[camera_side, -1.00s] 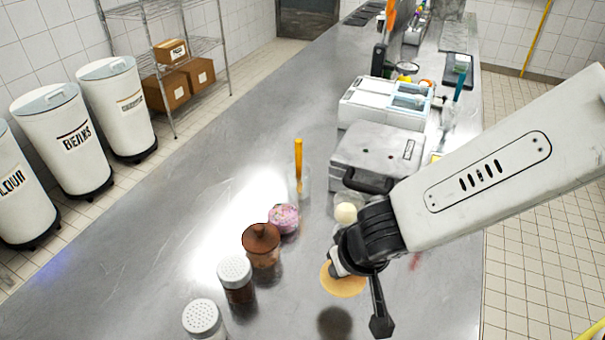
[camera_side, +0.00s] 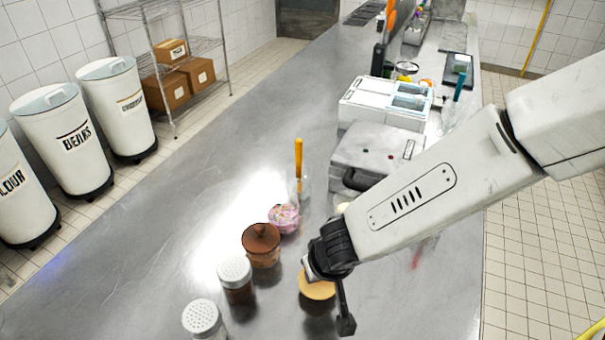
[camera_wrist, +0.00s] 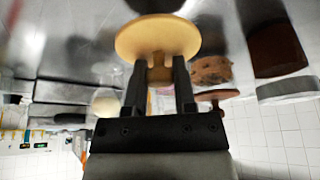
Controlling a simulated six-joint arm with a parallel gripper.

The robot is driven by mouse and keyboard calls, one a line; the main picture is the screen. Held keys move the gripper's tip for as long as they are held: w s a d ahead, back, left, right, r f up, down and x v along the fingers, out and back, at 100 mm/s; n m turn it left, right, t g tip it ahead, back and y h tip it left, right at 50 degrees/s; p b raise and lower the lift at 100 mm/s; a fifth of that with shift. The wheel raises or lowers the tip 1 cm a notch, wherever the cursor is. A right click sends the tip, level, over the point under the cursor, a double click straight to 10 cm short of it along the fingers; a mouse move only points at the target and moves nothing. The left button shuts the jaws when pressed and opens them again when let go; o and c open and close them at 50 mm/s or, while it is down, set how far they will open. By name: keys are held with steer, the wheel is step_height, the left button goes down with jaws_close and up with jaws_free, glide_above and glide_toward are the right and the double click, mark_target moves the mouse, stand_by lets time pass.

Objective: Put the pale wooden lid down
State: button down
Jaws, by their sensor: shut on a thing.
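The pale wooden lid (camera_side: 318,291) is a round tan disc with a knob. My gripper (camera_side: 308,268) is shut on the knob from above. In the wrist view the lid (camera_wrist: 157,36) sits at the ends of my gripper's fingers (camera_wrist: 160,70), with the knob between them. A dark round patch, its shadow or reflection, shows on the counter just below it in the side view, so the lid seems to be above the steel, apart from it. The exact gap cannot be told.
A brown-lidded jar (camera_side: 262,252), a pink speckled item (camera_side: 284,218) and two shakers (camera_side: 236,278) (camera_side: 203,318) stand left of the lid on the steel counter (camera_side: 150,260). A grey press-like appliance (camera_side: 375,158) is behind. The counter's left front is clear.

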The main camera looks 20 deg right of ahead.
steer(key=shift+f, duration=1.55)
steer(key=shift+f, duration=0.1)
steer(key=shift+c, duration=2.2)
jaws_free()
steer(key=v, duration=1.2)
steer(key=shift+w, duration=0.1)
